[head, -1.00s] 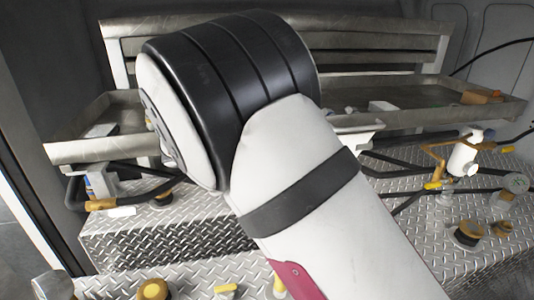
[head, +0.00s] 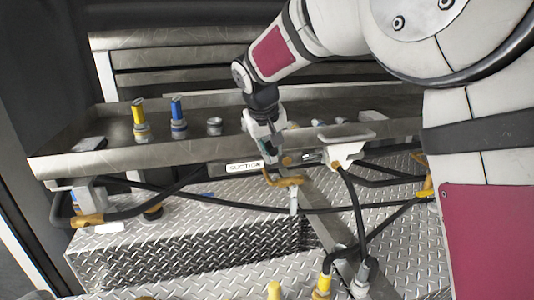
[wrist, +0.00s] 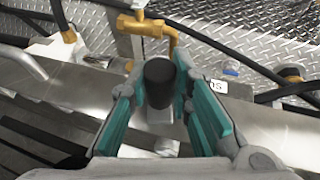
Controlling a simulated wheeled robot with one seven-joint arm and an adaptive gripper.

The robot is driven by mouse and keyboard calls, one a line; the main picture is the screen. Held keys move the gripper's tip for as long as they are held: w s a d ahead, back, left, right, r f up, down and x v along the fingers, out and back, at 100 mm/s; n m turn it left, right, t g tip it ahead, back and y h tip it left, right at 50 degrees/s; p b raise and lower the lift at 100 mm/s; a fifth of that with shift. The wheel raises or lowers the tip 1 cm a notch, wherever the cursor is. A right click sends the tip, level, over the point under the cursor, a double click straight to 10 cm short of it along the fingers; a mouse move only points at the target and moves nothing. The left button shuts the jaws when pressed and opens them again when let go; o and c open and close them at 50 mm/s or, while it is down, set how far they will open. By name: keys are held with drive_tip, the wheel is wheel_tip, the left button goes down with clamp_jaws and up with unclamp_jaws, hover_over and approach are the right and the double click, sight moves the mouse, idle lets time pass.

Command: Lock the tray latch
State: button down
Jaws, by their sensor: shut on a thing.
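My gripper (head: 272,148) reaches down to the front lip of the long metal tray (head: 120,157) in the head view. In the wrist view, its teal-lined fingers (wrist: 160,88) stand on both sides of a black round knob (wrist: 159,82) and are shut on it. The knob sits at the tray's front edge and looks like the latch handle. The rest of the latch is mostly hidden behind the fingers and the knob.
A brass elbow fitting (head: 283,180) hangs just below my gripper, beside a SUCTION label (head: 244,166). A white bracket (head: 345,150) is close on the right. Black hoses run below. Yellow-topped (head: 140,122) and blue-topped (head: 178,120) fittings stand in the tray.

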drive_tip(key=shift+w+d+r+m+g+y+b, duration=0.15)
drive_tip(key=shift+d+g+y+b, duration=0.2)
drive_tip(key=shift+y, duration=0.3)
drive_tip(key=shift+w+d+f+m+g+y+b, duration=0.15)
drive_tip(key=shift+d+y, duration=0.25)
drive_tip(key=shift+y, duration=0.25)
drive_tip(key=shift+s, duration=0.1)
drive_tip(key=c, duration=1.4)
unclamp_jaws()
drive_tip(key=shift+r, duration=0.15)
drive_tip(key=v, duration=1.1)
drive_tip(key=shift+s+d+r, duration=0.15)
drive_tip(key=shift+s+r, duration=0.05)
drive_tip(key=shift+r, duration=0.15)
